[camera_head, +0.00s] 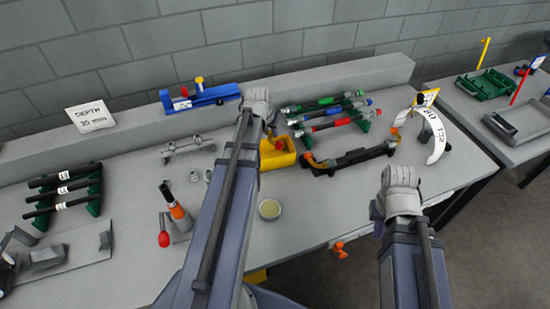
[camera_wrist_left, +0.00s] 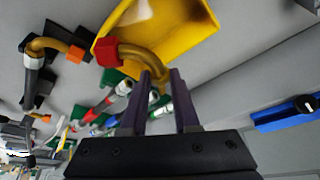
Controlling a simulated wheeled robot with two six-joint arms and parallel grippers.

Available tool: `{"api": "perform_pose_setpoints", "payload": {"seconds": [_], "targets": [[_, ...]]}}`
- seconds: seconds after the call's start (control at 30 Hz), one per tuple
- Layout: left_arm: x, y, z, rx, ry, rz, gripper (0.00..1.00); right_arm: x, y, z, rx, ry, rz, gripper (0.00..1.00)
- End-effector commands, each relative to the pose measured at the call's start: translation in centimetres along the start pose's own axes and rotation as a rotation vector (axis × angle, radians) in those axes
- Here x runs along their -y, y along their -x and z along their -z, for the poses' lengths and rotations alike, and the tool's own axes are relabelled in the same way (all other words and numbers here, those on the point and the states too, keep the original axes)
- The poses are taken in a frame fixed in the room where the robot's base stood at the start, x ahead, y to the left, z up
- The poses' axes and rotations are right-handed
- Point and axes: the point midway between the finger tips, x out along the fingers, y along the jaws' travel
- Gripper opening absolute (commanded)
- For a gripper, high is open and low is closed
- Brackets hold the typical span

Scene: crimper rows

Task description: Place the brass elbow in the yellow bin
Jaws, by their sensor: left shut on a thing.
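The yellow bin (camera_head: 284,158) stands on the bench just right of my left arm, partly hidden by it. In the left wrist view the bin (camera_wrist_left: 188,35) fills the top. My left gripper (camera_wrist_left: 164,78) is shut on the brass elbow (camera_wrist_left: 150,60), a curved brass pipe with a red end. The elbow overlaps the bin's near edge in that view; I cannot tell its height above the bin.
A black rack (camera_head: 350,160) with a curved brass pipe stands right of the bin. Crimpers with green, blue and red bands (camera_head: 335,112) lie behind it. A blue tool (camera_head: 202,97) is at the back left. A small round dish (camera_head: 269,209) sits in front.

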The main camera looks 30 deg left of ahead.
Motion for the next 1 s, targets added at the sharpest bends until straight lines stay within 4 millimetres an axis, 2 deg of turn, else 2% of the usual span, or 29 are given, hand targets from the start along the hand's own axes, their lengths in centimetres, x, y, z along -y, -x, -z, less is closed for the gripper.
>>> {"api": "perform_pose_setpoints", "payload": {"seconds": [0.3, 0.5, 0.7, 1.0], "targets": [[-0.2, 1.1, -1.6, -0.012, 0.533, 0.233, 0.00, 0.0, 0.2, 0.0, 0.000, 0.000, 0.000, 0.00], [-0.1, 1.5, -2.2, -0.022, 0.793, 0.348, 0.00, 0.0, 0.3, 0.0, 0.000, 0.000, 0.000, 0.00], [0.0, 1.8, -2.6, -0.026, 0.926, 0.408, 0.00, -0.1, 0.4, 0.0, 0.000, 0.000, 0.000, 0.00], [0.1, 1.3, -3.0, -0.027, 0.950, 0.417, 0.00, 0.0, -0.2, 0.0, 0.000, 0.000, 0.000, 0.00]]}}
